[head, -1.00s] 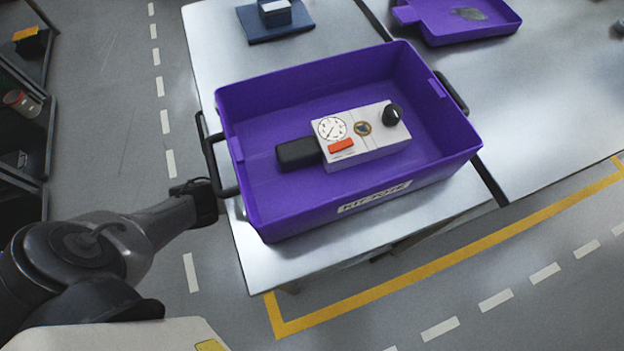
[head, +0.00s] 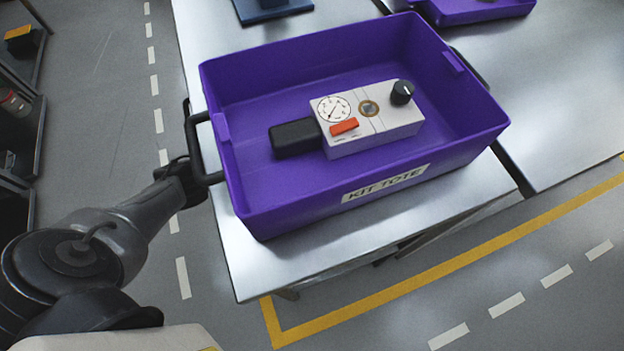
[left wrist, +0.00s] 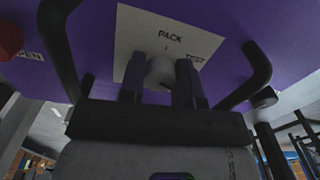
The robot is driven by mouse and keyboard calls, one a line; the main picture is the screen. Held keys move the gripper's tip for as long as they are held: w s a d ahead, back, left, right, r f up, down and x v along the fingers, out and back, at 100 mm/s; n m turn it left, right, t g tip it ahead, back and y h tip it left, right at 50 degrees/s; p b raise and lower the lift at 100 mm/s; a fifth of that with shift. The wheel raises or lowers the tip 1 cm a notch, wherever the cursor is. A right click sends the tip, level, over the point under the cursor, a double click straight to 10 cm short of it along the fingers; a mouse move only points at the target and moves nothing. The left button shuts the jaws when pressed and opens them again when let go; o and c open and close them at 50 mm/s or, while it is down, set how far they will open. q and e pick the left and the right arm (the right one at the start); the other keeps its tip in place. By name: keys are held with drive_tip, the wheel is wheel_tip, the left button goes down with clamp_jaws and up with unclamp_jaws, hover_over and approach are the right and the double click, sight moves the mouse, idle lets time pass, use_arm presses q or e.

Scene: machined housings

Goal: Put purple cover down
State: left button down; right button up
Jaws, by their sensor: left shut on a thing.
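My left gripper (head: 182,180) is beside the left end of a purple tote (head: 257,222) marked KIT TOTE, close to its black side handle (head: 194,136). In the left wrist view, the left gripper (left wrist: 161,78) is shut with a grey knob (left wrist: 160,70) between its fingers. A purple panel (left wrist: 222,18) with a PACK TEST label (left wrist: 135,38) fills the view behind it, with dark bars on both sides. I cannot tell whether this panel is the tote's wall or a separate cover. My right gripper is not in view.
A white device (head: 370,138) with a dial, red switch, black knob and dark grip (head: 296,138) lies in the tote. A metal table (head: 300,268) holds the tote. Another purple piece (head: 470,10) lies at the top right, cut off. Shelves (head: 20,150) stand at the left.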

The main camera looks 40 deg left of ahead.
use_arm(q)
drive_tip(key=shift+f, duration=0.75)
drive_tip(key=shift+s+d, duration=0.1)
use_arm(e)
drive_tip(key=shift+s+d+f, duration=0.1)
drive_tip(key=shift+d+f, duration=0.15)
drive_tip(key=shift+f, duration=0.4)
use_arm(q)
drive_tip(key=shift+f, duration=0.15)
